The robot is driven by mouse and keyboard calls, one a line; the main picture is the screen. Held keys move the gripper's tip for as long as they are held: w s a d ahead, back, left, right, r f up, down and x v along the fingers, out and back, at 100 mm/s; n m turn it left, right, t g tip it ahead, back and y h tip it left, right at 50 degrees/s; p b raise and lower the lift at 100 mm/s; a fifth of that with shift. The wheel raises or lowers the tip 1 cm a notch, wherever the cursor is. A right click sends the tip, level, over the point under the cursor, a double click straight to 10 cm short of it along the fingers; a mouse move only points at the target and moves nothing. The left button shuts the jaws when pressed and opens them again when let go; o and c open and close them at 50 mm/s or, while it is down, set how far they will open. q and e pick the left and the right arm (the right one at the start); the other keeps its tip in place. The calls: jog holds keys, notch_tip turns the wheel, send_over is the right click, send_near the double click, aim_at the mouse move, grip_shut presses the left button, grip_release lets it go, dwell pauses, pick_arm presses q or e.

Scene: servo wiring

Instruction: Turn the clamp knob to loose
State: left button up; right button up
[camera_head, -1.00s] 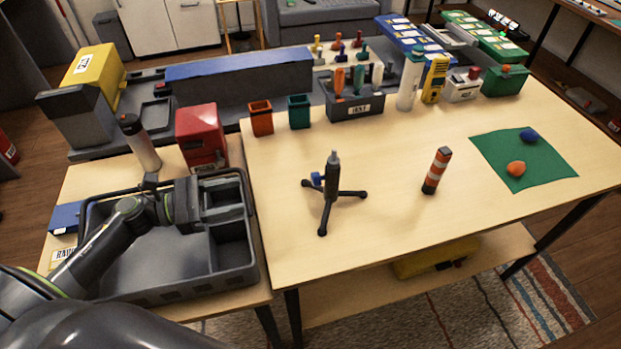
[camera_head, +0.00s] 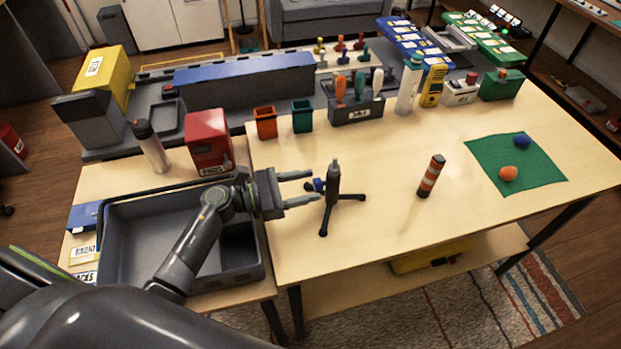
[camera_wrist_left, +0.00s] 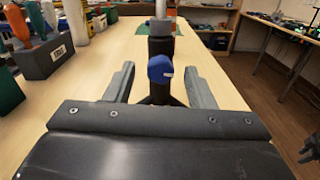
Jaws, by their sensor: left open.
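The clamp stand is a dark post on a three-legged base (camera_head: 333,188) on the wooden table. Its blue clamp knob (camera_head: 319,185) sits on the left side of the post. My left gripper (camera_head: 301,188) is open and level, its two fingers pointing right toward the post, with the knob close to the fingertips. In the left wrist view the blue knob (camera_wrist_left: 160,68) shows centred between the open fingers, with the dark post (camera_wrist_left: 162,42) behind it. The fingers do not appear to touch the knob.
A grey tray (camera_head: 105,240) stands below my left arm. An orange-striped cylinder (camera_head: 431,176) stands to the right of the stand. Orange (camera_head: 265,122) and teal (camera_head: 302,117) cups and a tool holder (camera_head: 357,109) stand behind. The table around the stand is clear.

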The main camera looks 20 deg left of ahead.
pick_arm(q)
jog(key=shift+x, duration=0.85)
jog(key=shift+c, duration=0.3)
jog(key=c, duration=0.9)
